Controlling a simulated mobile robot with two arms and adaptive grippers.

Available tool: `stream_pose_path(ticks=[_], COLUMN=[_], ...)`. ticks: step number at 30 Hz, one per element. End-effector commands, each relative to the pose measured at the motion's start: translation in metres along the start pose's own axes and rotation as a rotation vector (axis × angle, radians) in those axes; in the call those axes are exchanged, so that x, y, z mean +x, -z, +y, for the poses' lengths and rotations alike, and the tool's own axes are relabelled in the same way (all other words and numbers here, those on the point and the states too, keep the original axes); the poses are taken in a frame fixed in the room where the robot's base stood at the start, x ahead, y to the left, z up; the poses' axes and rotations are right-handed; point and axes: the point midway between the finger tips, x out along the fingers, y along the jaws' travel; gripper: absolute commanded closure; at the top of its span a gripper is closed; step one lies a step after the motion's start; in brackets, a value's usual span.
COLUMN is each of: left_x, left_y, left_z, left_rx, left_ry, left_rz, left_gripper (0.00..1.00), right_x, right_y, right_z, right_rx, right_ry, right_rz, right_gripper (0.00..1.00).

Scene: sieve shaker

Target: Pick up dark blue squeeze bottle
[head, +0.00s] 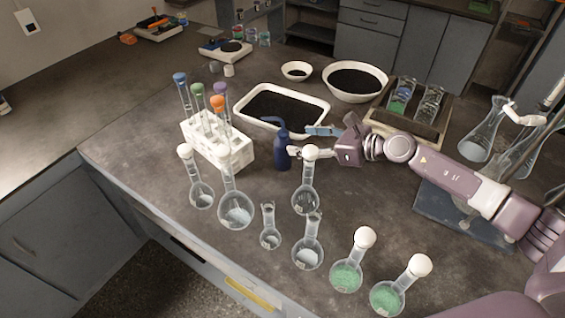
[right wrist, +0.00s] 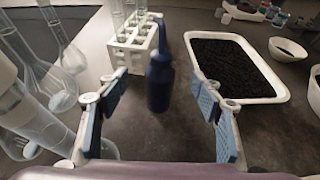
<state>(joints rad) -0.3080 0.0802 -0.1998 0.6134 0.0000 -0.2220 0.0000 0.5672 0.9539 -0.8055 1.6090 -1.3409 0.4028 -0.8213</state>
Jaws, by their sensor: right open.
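The dark blue squeeze bottle (head: 282,152) stands upright on the dark bench, between the white tube rack and the white tray of dark soil. My right gripper (head: 302,142) reaches in from the right, with its fingers beside the bottle. In the right wrist view the bottle (right wrist: 160,82) stands beyond and between the spread fingers of my right gripper (right wrist: 160,112). The fingers are open, with a gap on both sides of the bottle. My left gripper is not in view.
The white rack (head: 240,152) with capped tubes stands left of the bottle. The soil tray (head: 322,103) is behind it. Several glass flasks, such as one with a white stopper (head: 306,200), stand close in front.

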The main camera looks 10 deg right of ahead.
Motion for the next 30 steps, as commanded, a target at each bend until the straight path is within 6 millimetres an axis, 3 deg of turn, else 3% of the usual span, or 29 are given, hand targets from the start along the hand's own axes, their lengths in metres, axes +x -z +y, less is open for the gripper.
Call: stream_pose_path(ticks=[1,9,17,30], left_x=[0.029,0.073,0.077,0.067], left_y=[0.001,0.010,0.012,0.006], left_z=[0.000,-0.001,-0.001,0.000], left_rx=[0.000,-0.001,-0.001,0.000], left_ry=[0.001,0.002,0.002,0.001], left_rz=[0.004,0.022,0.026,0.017], left_gripper=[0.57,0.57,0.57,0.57], right_x=[0.011,0.028,0.038,0.087], right_y=[0.027,0.067,0.072,0.068], right_z=[0.000,0.000,0.000,0.000], right_rx=[0.000,0.000,0.000,0.002], right_ry=[0.000,0.000,0.000,-0.001], right_rz=[0.000,-0.001,-0.002,-0.002], right_gripper=[0.40,0.40,0.40,0.40])
